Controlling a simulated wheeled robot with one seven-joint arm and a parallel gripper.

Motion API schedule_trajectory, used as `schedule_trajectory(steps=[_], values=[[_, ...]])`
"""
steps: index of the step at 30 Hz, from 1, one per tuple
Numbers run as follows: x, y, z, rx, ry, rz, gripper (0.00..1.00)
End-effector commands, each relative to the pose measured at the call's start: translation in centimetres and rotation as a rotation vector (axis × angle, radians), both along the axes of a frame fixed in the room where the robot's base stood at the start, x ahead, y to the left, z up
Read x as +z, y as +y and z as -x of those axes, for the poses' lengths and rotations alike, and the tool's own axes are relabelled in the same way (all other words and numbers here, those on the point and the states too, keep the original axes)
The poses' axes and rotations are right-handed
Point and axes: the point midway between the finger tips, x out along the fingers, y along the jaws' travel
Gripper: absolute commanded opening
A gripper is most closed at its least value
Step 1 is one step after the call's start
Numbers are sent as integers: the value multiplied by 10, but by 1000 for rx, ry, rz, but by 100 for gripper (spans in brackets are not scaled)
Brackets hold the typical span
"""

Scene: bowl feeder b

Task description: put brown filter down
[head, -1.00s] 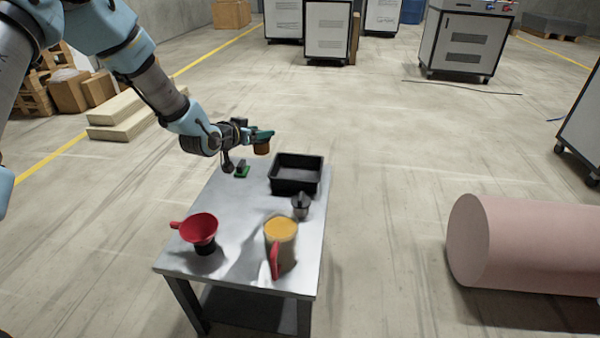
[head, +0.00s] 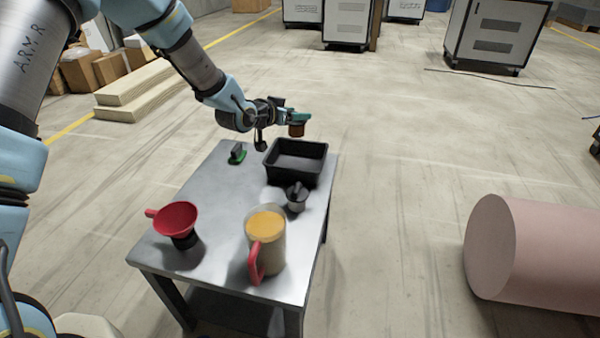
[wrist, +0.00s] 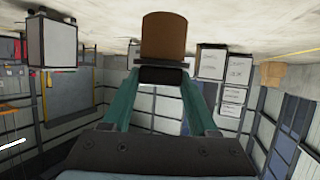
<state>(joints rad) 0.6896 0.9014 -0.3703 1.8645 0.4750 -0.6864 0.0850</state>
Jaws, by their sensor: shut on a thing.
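The brown filter (head: 297,130) is a small brown cylinder held at the end of my arm, in the air above the far edge of the black tray. My gripper (head: 299,117), with green fingers, is shut on it. In the wrist view the filter (wrist: 163,37) stands out beyond the fingertips (wrist: 160,70), clear of any surface. The black tray (head: 318,165) sits at the far right of the grey table (head: 212,225) and looks empty from here.
On the table are a red funnel (head: 176,217) on a black base, a jug (head: 270,248) with orange contents and a red handle, a small grey-black part (head: 297,197) and a green-based piece (head: 237,154). A pink cylinder (head: 540,245) lies on the floor at right.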

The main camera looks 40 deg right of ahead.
Motion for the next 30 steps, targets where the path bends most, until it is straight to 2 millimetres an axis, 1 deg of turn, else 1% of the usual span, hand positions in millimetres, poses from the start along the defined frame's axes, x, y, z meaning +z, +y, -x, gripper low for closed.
schedule_trajectory(steps=[1, 8, 15, 22, 27, 30], values=[[-12, 0, 0, 0, 0, 1, 1], [-31, 0, 0, 0, 1, 0, 1], [-73, 0, 0, 1, 2, -2, 1], [-90, 0, 0, 0, 0, 0, 1], [-115, 0, 0, 0, 3, -2, 1], [-121, 0, 0, 0, 0, 1, 1]])
